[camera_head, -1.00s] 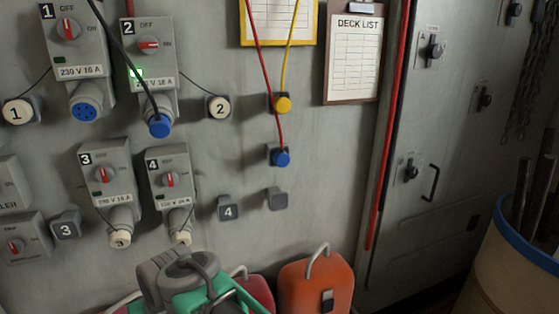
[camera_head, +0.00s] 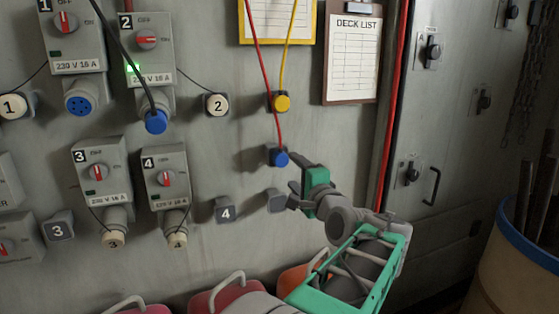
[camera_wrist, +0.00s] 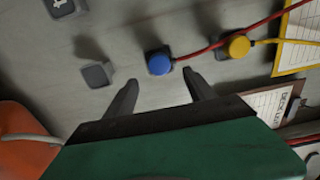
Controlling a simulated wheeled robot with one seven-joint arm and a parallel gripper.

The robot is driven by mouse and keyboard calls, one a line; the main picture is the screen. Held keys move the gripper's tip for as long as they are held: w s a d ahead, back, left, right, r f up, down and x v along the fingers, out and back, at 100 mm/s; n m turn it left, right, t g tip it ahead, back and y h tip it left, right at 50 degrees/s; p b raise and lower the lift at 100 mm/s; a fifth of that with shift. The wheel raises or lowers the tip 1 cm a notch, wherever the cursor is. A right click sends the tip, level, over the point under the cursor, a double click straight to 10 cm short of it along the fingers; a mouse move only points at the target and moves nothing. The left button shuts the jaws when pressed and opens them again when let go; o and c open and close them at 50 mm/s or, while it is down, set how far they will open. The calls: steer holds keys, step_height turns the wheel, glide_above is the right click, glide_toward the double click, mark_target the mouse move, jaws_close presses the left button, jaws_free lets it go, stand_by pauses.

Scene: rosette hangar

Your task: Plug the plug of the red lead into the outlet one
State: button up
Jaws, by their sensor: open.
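The blue plug of the red lead (camera_head: 280,158) sits in a dark holder on the wall, with the red lead (camera_head: 265,75) running up from it. It also shows in the wrist view (camera_wrist: 159,63). Outlet one (camera_head: 78,98) is at the upper left, a grey box with a red switch and an uncovered blue socket face. My gripper (camera_head: 292,180) is open and empty, just right of and below the blue plug. In the wrist view its two fingers (camera_wrist: 160,88) point at the wall, with the blue plug just beyond and between the tips.
A yellow plug (camera_head: 281,102) hangs above the blue one, and an empty holder (camera_head: 277,200) is below it. Outlet two (camera_head: 147,40) holds a black lead's blue plug (camera_head: 156,122) and shows a green light. Capped outlets three (camera_head: 97,175) and four (camera_head: 166,180) are lower.

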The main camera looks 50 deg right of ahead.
mark_target(283, 161)
steer(key=p+x, duration=0.2)
steer(key=x, duration=0.7)
steer(key=shift+w+p, duration=0.1)
steer(key=shift+p, duration=0.25)
stand_by(1.2)
jaws_close()
stand_by(0.5)
steer(key=shift+f+b, duration=0.1)
steer(key=shift+b, duration=0.2)
steer(key=shift+b+v, duration=1.05)
steer(key=shift+v, duration=2)
